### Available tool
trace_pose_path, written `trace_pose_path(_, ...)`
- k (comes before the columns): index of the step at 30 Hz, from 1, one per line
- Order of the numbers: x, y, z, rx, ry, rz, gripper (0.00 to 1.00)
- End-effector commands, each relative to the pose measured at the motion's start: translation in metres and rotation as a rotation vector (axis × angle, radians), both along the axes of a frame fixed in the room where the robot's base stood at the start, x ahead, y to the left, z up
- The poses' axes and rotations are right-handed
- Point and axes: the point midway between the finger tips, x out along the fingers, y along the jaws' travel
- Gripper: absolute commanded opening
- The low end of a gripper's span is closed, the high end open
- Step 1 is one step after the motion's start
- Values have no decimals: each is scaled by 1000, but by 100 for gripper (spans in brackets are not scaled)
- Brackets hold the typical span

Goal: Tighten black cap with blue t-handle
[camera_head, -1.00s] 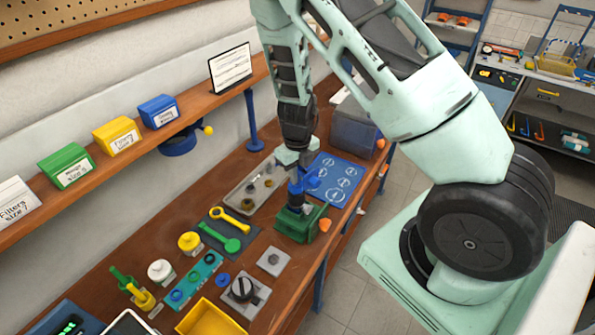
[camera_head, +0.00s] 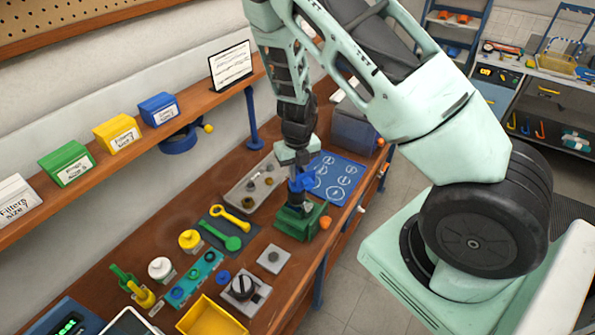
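My gripper (camera_head: 298,163) is over the bench, at the top of the blue t-handle (camera_head: 301,184). The fingers are small and partly hidden, but they appear closed around the handle's top. The blue t-handle stands upright over a green vise-like fixture (camera_head: 300,221). A dark cylindrical part shows between the handle and the fixture; I cannot tell whether it is the black cap. Another round black knob or cap (camera_head: 242,287) sits on a grey plate near the bench's front.
A grey tray (camera_head: 240,201) with small parts and a blue mat (camera_head: 345,172) with ring outlines flank the fixture. Green and yellow wrenches (camera_head: 231,226) lie on a dark mat. A yellow bin (camera_head: 208,318) stands at the front. The shelf with labelled bins runs along the wall.

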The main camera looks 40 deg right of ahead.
Motion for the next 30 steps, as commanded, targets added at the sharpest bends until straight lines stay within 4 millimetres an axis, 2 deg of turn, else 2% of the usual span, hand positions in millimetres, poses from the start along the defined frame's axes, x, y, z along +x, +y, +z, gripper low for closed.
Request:
trace_pose_path(4,1,0,0,-1,-2,-8,0)
trace_pose_path(9,1,1,0,-1,-1,-127,0)
trace_pose_path(17,1,1,0,-1,-2,-144,0)
trace_pose_path(23,1,1,0,-2,-2,-272,0)
trace_pose_path(30,1,1,0,-1,-1,-281,0)
